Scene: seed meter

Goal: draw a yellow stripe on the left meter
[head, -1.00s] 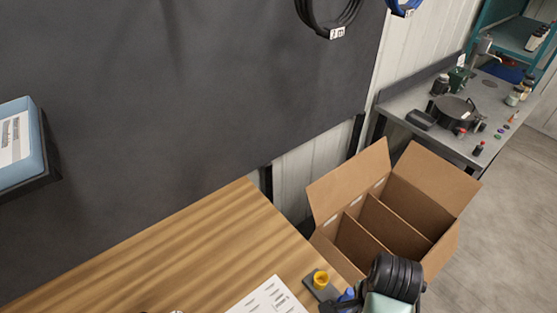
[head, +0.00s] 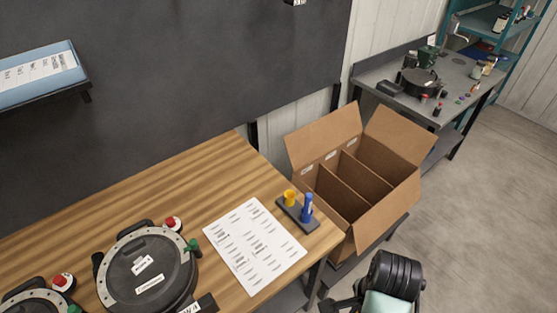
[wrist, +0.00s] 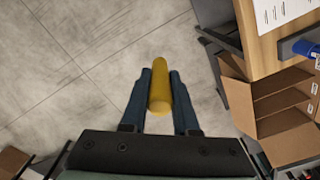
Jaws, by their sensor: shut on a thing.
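My gripper (wrist: 160,95) is shut on a yellow marker (wrist: 159,82) in the wrist view, with a finger on each side of it. The marker is held over the grey floor, beside the table. In the head view two round dark meters stand on the wooden table. The left meter (head: 36,302) is at the bottom left corner, mostly cut off by the frame. The right meter (head: 150,268) shows almost whole, with white labels, a red knob and a green knob. No yellow stripe can be made out on the visible part of the left meter.
An open cardboard box (head: 376,225) stands right of the table. The table's back is clear.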

